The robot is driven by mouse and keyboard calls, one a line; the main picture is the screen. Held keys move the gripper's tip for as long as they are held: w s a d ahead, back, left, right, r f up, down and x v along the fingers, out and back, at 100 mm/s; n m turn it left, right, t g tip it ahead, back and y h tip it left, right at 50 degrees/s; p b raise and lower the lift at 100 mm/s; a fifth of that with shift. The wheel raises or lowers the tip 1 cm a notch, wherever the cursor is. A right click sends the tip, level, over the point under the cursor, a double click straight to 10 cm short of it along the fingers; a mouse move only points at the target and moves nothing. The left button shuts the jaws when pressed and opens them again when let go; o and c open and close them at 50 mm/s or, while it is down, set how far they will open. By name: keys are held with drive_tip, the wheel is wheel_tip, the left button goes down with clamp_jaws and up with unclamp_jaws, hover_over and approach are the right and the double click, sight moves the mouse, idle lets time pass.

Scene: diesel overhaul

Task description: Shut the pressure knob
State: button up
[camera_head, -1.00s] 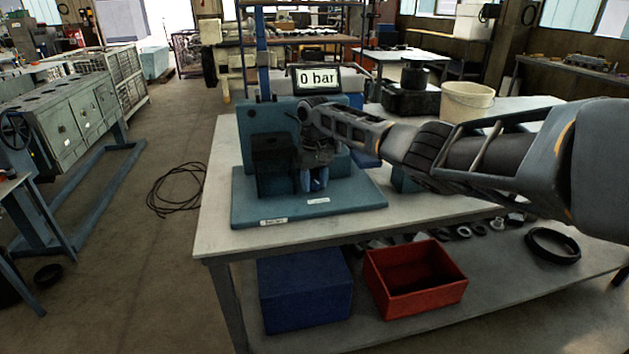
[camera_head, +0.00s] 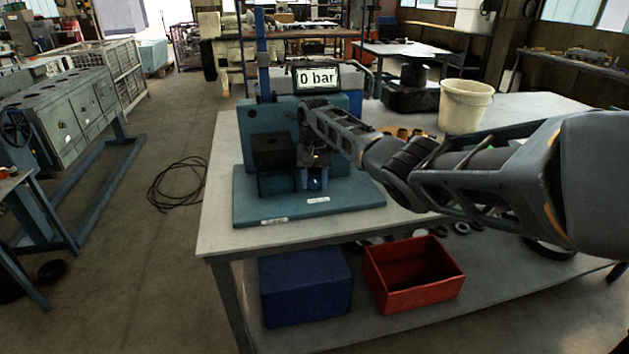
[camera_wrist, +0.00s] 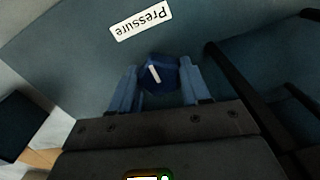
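The pressure knob (camera_wrist: 164,74) is dark blue with a white pointer line, in the upper middle of the wrist view. A white label reading "Pressure" (camera_wrist: 141,20) shows upside down beyond it. My gripper (camera_wrist: 160,84) has its two blue fingers on either side of the knob, very close to it. I cannot tell whether both fingers press on it. In the head view my gripper (camera_head: 314,180) points down over the blue-green test stand (camera_head: 255,212), and the knob cannot be made out clearly there. The display (camera_head: 318,78) reads 0 bar.
The stand is on a grey workbench (camera_head: 226,232). A cream bucket (camera_head: 465,107) stands at the back right of the bench. A blue box (camera_head: 305,287) and a red bin (camera_head: 415,276) are on the lower shelf. A black cable (camera_head: 178,187) lies on the floor at left.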

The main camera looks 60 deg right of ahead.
sight(315, 179)
drive_tip(key=o, duration=0.4)
drive_tip(key=shift+r, duration=0.1)
wheel_tip(315, 179, up, 8)
drive_tip(key=shift+f+b, duration=0.2)
drive_tip(key=shift+b, duration=0.35)
idle(0.4)
